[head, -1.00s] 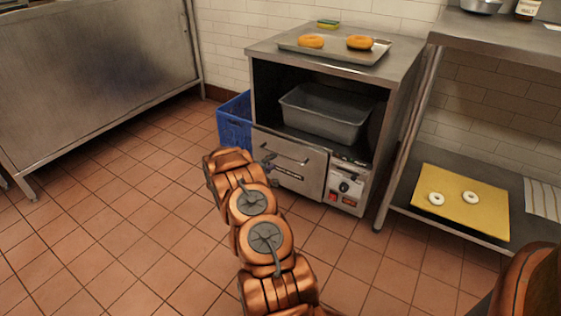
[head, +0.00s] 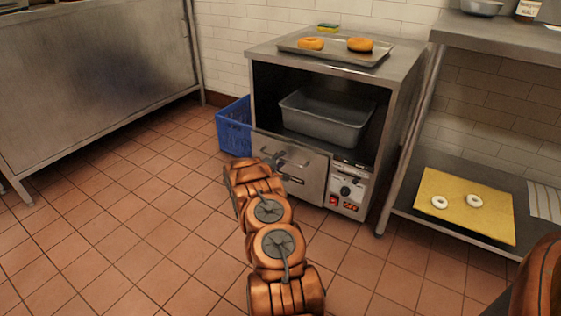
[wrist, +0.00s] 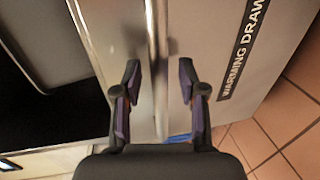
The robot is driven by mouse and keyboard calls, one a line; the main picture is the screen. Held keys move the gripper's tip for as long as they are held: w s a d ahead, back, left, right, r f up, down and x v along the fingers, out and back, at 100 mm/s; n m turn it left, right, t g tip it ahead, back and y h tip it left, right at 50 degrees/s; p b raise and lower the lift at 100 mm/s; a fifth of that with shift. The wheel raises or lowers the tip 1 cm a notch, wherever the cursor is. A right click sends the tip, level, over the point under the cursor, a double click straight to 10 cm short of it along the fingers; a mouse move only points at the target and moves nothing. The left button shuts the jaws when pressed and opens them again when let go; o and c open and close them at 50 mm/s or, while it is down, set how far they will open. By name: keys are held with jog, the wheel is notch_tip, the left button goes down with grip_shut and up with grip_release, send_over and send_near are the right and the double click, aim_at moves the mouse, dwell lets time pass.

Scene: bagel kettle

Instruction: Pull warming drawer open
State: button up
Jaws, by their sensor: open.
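The warming drawer (head: 308,182) is the grey front panel low in the steel cabinet, and it looks shut. Its label and front (wrist: 215,45) fill the right of the wrist view. Its bar handle (wrist: 154,40) runs up and down in the wrist view, between my two fingers. My gripper (wrist: 159,78) is open, with one dark finger on each side of the bar; whether either finger touches it I cannot tell. In the head view my gripper (head: 277,160) is at the left part of the drawer front, partly hidden by my arm.
A deep grey pan (head: 325,118) sits in the open bay above the drawer. A control panel (head: 346,192) is right of it. A blue crate (head: 233,128) stands at the cabinet's left. A shelf with a yellow board (head: 462,215) is at right. Floor in front is clear.

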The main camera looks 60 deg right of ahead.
grip_shut()
dwell(0.6)
